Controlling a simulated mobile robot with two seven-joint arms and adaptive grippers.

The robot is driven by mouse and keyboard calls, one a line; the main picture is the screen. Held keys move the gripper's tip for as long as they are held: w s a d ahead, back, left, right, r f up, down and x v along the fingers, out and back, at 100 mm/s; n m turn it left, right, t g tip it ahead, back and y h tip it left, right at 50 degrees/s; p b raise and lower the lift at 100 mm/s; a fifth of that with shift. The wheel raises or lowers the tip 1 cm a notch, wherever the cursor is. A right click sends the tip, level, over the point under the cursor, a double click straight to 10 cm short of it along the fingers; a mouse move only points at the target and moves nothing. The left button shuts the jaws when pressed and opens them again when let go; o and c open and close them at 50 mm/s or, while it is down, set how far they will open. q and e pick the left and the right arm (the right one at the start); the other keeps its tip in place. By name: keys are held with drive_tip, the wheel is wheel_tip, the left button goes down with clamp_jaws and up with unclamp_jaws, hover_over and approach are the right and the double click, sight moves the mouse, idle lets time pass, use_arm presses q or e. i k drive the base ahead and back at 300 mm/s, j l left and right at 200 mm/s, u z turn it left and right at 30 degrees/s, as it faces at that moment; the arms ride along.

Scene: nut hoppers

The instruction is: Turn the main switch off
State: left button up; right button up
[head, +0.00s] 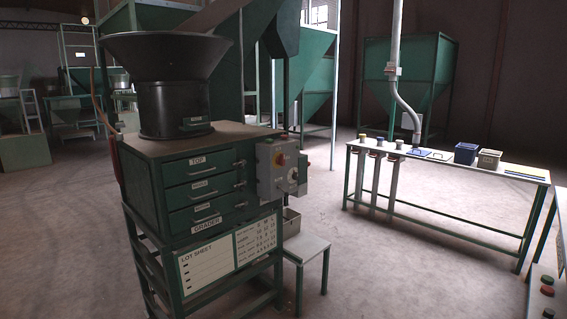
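A grey control box (277,170) is mounted on the right side of the green grader cabinet. On its upper front is a red-and-yellow switch (280,159), which looks like the main switch. It is too small to tell which position its handle is in. A round light dial or knob (293,175) sits lower on the box's right side. Neither of my grippers shows in the head view.
The grader (203,190) has labelled drawers and a black hopper (163,75) on top. A small stool (306,249) stands below the control box. A long bench (445,165) with bins stands at the right. Floor between is clear.

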sight(281, 161)
drive_tip(key=i+j, duration=0.75)
drive_tip(key=i+u, duration=0.05)
